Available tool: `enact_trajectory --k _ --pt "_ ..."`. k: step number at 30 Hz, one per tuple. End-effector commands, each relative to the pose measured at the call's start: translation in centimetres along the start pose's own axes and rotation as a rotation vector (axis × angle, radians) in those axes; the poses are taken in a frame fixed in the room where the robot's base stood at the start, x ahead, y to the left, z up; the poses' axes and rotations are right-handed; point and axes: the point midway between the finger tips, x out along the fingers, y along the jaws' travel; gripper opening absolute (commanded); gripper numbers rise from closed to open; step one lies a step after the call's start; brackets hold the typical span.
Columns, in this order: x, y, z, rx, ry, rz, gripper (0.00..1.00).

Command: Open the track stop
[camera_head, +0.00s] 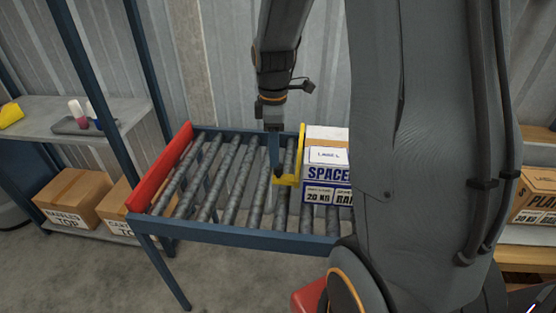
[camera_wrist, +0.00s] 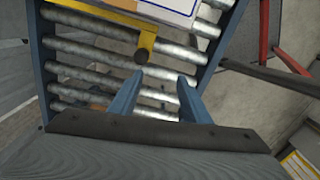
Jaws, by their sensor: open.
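The track stop is a yellow bar (camera_head: 302,150) with a yellow arm that crosses the roller track beside a white and blue labelled box (camera_head: 328,168). In the wrist view the yellow stop (camera_wrist: 147,42) ends in a dark round knob (camera_wrist: 140,56). My gripper (camera_head: 279,176) is over the rollers at the stop's lower end. In the wrist view my gripper's two blue fingers (camera_wrist: 159,78) are apart, with the knob just beyond the gap between their tips. I cannot tell whether a finger touches it. The box stands right against the stop's far side.
The blue-framed roller track (camera_head: 230,235) has bare rollers left of the stop and a red end plate (camera_head: 165,167). A shelf (camera_head: 90,115) with cardboard boxes (camera_head: 72,198) below stands at left. My arm hides the track's right part.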

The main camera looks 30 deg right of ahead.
Motion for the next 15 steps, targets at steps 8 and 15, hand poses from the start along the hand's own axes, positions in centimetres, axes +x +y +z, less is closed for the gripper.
enact_trajectory --k 8,15 --pt "0.4 4.0 1.1 -0.294 -0.001 -0.004 0.43" --pt "2.6 4.1 1.1 -0.325 -0.001 -0.008 0.43"
